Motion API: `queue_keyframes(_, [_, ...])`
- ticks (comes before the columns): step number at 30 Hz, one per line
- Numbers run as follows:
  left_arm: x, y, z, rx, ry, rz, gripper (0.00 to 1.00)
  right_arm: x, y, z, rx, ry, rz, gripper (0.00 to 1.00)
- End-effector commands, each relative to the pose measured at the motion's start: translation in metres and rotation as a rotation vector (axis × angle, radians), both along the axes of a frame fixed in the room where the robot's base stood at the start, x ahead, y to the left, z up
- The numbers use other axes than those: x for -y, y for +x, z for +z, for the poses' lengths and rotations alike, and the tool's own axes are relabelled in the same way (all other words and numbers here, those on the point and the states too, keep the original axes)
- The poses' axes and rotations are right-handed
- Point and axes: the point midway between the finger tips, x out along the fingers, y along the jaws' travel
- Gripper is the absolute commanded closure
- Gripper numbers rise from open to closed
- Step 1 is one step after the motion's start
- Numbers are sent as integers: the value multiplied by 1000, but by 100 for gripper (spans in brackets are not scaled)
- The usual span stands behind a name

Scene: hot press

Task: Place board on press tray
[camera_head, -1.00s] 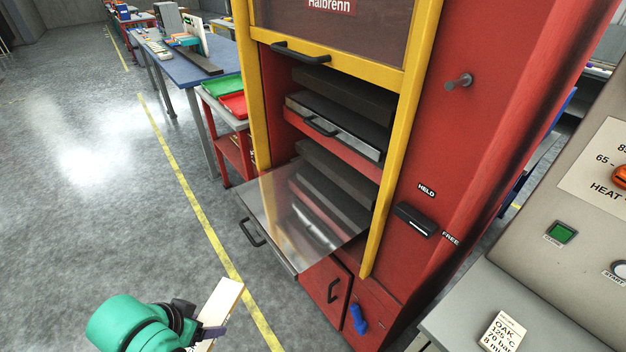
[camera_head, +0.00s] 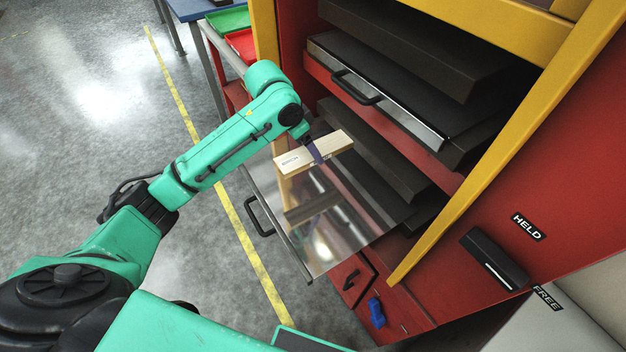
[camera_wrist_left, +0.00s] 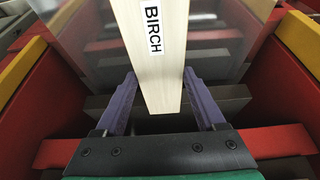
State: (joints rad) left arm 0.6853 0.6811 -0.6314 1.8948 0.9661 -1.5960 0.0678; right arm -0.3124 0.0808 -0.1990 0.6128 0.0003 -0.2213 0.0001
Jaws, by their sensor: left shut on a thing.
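A pale wooden board (camera_head: 294,160) is held by my left gripper (camera_head: 317,150), above the pulled-out metal press tray (camera_head: 318,232). Its reflection shows in the tray's shiny surface, and a gap between board and tray seems visible. In the left wrist view the board (camera_wrist_left: 158,62) bears a label reading BIRCH and sits between the purple fingers of my left gripper (camera_wrist_left: 160,100). The tray extends out of the lower opening of the red press, with a black handle (camera_head: 258,216) on its front edge. My right gripper is not in view.
An upper tray (camera_head: 385,100) with a black handle sits inside the press. A yellow frame bar (camera_head: 480,165) stands right of the opening. A dark lever (camera_head: 494,258) is between the HELD and FREE labels. Green and red bins (camera_head: 228,18) stand at the back left.

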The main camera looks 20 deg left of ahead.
Motion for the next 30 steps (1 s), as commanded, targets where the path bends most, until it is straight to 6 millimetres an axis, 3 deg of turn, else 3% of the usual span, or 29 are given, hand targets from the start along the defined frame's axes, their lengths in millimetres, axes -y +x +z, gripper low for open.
queue_keyframes(3, [-1,-1,-41,-4,1,1,91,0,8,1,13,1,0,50])
queue_keyframes(6, [0,-1,-68,-1,1,0,91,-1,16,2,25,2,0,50])
queue_keyframes(15, [0,0,-121,2,0,-1,91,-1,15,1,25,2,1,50])
queue_keyframes(25, [0,0,-127,4,0,-1,91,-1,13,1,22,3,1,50])
queue_keyframes(26, [0,0,-128,3,1,-1,24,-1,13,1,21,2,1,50])
queue_keyframes(27, [0,0,-128,4,0,-1,9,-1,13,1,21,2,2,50])
queue_keyframes(28, [0,0,-128,4,0,-1,0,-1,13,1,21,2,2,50])
queue_keyframes(30, [0,0,-128,4,0,-1,0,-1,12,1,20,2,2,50])
